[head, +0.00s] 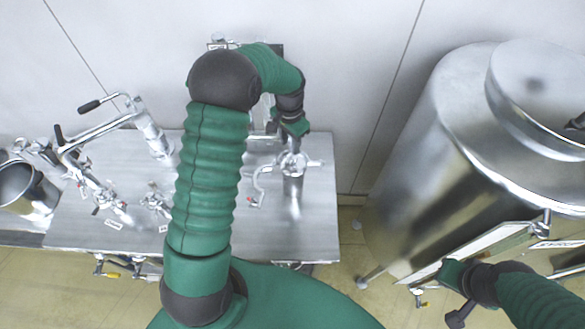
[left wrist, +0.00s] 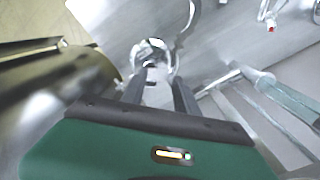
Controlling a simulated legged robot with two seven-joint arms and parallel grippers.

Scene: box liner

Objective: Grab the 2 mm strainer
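I cannot pick out the 2 mm strainer for sure; no size label is readable. My left gripper (head: 288,130) hangs over the back of the steel table (head: 310,220), just above a shiny pipe fitting with a clamp (head: 293,163). In the left wrist view my left gripper (left wrist: 160,88) has its two dark fingers apart, with the fitting (left wrist: 150,50) showing beyond and between them. Whether they touch it is unclear. Long metal handles (left wrist: 225,80) and a greenish bar (left wrist: 292,100) show to the right there. My right gripper (head: 458,290) is at lower right, away from the table.
Valves and pipes with black-tipped levers (head: 88,106) stand on the table's left side. A steel pot (head: 25,188) is at the far left. A large steel tank (head: 440,150) stands at right. A wall rack behind the table is mostly hidden by my left arm.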

